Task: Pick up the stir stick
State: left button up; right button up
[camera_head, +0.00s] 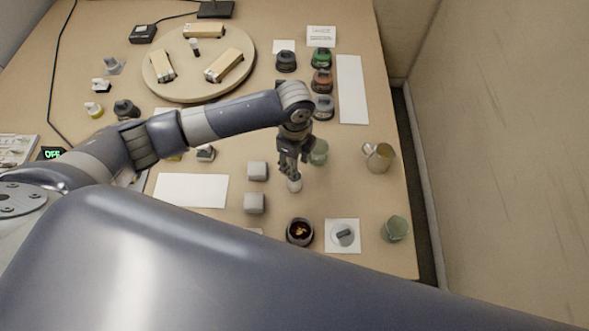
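I cannot make out a stir stick for certain. My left gripper (291,165) points down over the bench, right of the middle. Its fingertips are just above or at a small whitish cylinder (295,185), whose upper part is partly hidden. Whether the fingers are open or closed on something is too small to tell. A green cup (319,152) stands close behind and right of the gripper. My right gripper is not in view.
A metal pitcher (378,157), another green cup (395,228), a dark cup (300,231) and a white square (342,236) with a grey item are at the right and front. Grey blocks (257,171) stand left of the gripper. A round board (199,92) is at the back.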

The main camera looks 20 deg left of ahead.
pick_arm(q)
jog(key=shift+c, duration=0.4)
grip_shut()
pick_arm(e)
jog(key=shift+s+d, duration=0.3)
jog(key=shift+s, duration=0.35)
